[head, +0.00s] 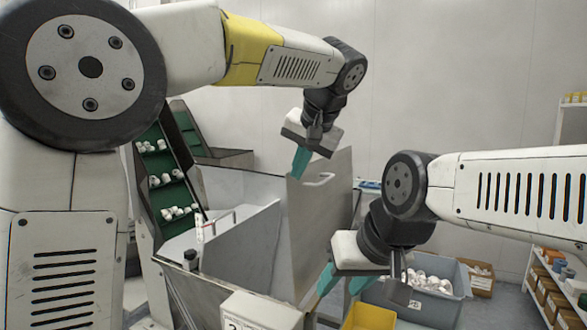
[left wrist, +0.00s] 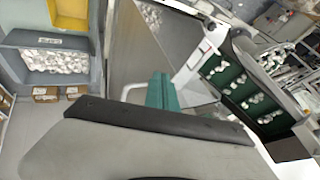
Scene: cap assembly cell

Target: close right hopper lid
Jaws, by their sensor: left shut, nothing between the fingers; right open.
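The right hopper lid (head: 322,215) is a grey panel with a slot near its top edge, standing steeply raised at the hopper's right side in the head view. My left gripper (head: 299,163) is shut and empty, its teal fingers pointing down by the lid's upper left corner; I cannot tell if they touch it. In the left wrist view its fingers (left wrist: 161,92) are together, with a pale looped handle beside them. My right gripper (head: 338,286) is open and empty, low at the lid's right, above a yellow bin.
Another grey panel (head: 235,245) with a red-marked handle slopes at the hopper's left. A green conveyor (head: 165,180) with white caps rises behind it. The yellow bin (head: 370,317) and a grey bin of white parts (head: 447,303) stand at the right.

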